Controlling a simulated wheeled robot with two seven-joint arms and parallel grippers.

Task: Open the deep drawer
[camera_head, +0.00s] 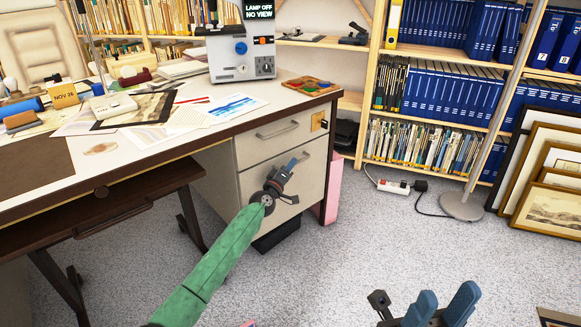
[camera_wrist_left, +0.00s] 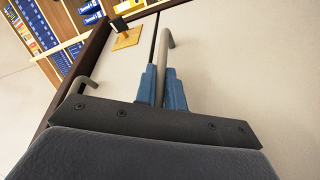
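The deep drawer (camera_head: 313,187) is the tall lower cream front in the desk's pedestal, and it looks flush with the drawer above. My left gripper (camera_head: 291,164) is at its handle. In the left wrist view the grey bar handle (camera_wrist_left: 170,52) runs between the two blue fingers of my left gripper (camera_wrist_left: 161,85), which close in on both sides of it. My right gripper (camera_head: 447,293) is open and empty over the carpet at the bottom right.
The shallow upper drawer (camera_head: 258,148) is closed, with a brass lock plate (camera_head: 319,121) to its right. A dark keyboard shelf (camera_head: 125,215) lies left of the pedestal. Framed prints (camera_head: 548,205) lean at the right. The carpet (camera_head: 340,262) before the drawer is mostly clear.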

